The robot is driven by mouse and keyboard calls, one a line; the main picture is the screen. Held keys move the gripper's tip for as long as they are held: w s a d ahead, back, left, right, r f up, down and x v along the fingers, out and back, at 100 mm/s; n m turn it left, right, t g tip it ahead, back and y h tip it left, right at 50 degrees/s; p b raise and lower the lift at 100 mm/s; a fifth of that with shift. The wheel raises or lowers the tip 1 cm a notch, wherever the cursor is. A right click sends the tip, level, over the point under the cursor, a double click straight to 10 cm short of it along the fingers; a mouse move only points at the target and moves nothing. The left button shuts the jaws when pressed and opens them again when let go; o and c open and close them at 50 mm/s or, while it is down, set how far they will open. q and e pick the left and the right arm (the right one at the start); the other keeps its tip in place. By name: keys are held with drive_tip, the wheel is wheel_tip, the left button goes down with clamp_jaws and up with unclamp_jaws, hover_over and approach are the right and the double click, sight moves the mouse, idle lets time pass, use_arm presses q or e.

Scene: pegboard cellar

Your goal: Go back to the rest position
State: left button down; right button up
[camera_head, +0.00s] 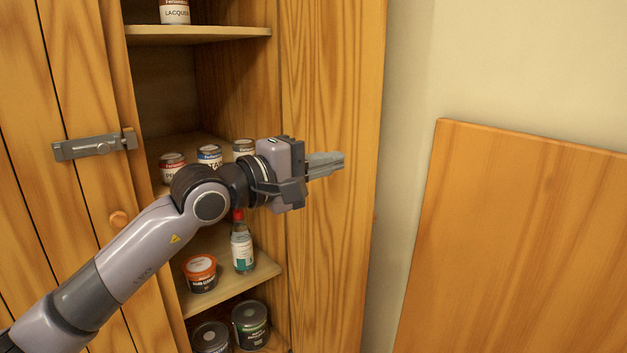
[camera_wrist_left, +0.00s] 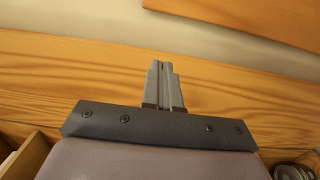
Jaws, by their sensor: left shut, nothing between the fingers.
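My left gripper (camera_head: 326,164) is raised in front of the open wooden cupboard, its fingers pointing right across the cupboard's right-hand wooden panel (camera_head: 335,250). Its fingers are together and empty. In the left wrist view the closed fingers (camera_wrist_left: 164,86) show against a band of wood grain. My left arm comes in from the lower left and hides part of the shelves. My right gripper is in neither view.
Cupboard shelves hold several cans, an orange-labelled tub (camera_head: 200,272) and a red-capped bottle (camera_head: 242,248). A wooden panel (camera_head: 520,240) stands right, against the pale wall (camera_head: 500,60).

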use_arm(q)
drive_tip(key=s+f+n+g+h+p, duration=0.15)
drive_tip(key=s+f+n+h, duration=0.35)
drive_tip(key=s+n, duration=0.65)
drive_tip(key=s+a+f+m+t+y+p, duration=0.25)
drive_tip(key=a+f+m+y, duration=0.45)
drive_tip(key=f+m, duration=0.7)
drive_tip(key=s+a+f+m+t+y+p, duration=0.1)
drive_tip(key=a+f+m+t+y+p, duration=0.45)
drive_tip(key=m, duration=1.35)
drive_tip(key=s+a+f+n+g+y, duration=0.2)
drive_tip(key=s+f+n+g, duration=0.2)
drive_tip(key=s+f, duration=0.3)
drive_tip(key=s+a+f+n+g+y, duration=0.2)
drive_tip(key=s+a+f+n+g, duration=0.1)
drive_tip(key=s+f+n, duration=0.4)
drive_tip(key=shift+f+g, duration=0.45)
drive_tip(key=shift+f, duration=0.3)
